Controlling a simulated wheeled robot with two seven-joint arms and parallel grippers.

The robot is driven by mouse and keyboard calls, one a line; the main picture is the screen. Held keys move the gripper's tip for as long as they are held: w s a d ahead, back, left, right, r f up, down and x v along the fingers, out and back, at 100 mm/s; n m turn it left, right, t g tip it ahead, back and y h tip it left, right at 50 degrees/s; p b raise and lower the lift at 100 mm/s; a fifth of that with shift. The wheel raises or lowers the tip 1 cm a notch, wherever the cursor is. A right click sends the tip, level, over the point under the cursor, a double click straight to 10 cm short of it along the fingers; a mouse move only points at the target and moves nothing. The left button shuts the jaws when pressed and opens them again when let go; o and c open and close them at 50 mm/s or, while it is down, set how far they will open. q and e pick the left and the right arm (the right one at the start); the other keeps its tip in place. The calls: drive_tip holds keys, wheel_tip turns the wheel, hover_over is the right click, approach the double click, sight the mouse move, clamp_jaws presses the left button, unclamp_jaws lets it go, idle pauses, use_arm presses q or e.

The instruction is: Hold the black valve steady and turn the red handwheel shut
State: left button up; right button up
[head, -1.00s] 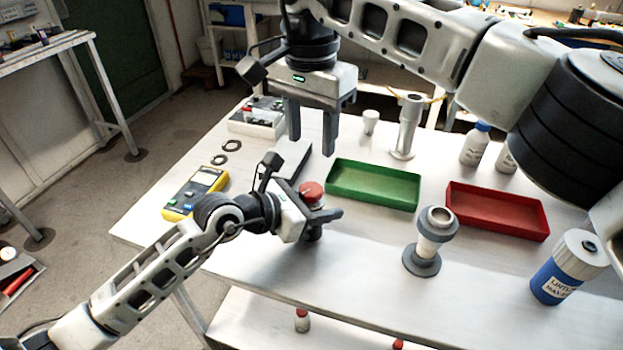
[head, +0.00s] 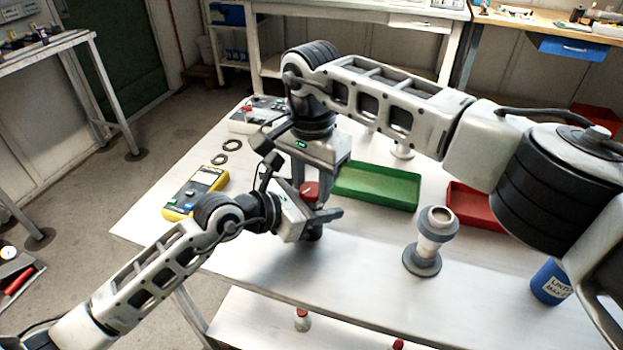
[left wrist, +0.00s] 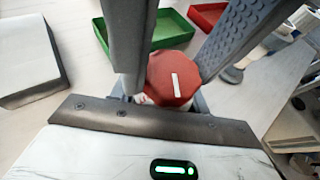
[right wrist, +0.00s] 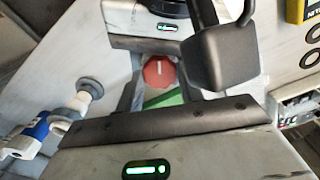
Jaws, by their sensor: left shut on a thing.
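The red handwheel (head: 309,190), with a white stripe on top, faces up in the middle of the bench. It also shows in the left wrist view (left wrist: 173,82) and the right wrist view (right wrist: 159,72). Below it, my left gripper (head: 322,219) is shut on the black valve (head: 313,235), which is mostly hidden by the fingers and the wheel. My right gripper (head: 311,184) points down from above, open. Its fingers stand on either side of the handwheel, with a narrow gap in the left wrist view.
A green tray (head: 375,197) lies close behind to the right, and a red tray (head: 474,213) is partly hidden by my right arm. A grey pedestal piece (head: 423,262) and a blue bottle (head: 551,284) stand right. A yellow meter (head: 190,194) lies left. The front bench strip is clear.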

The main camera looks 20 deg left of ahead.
drive_tip(key=shift+c, duration=0.9)
drive_tip(key=shift+m, duration=0.3)
drive_tip(key=m, duration=0.3)
drive_tip(key=shift+m, duration=1.9)
drive_tip(key=o, duration=0.7)
drive_tip(key=shift+o, duration=0.2)
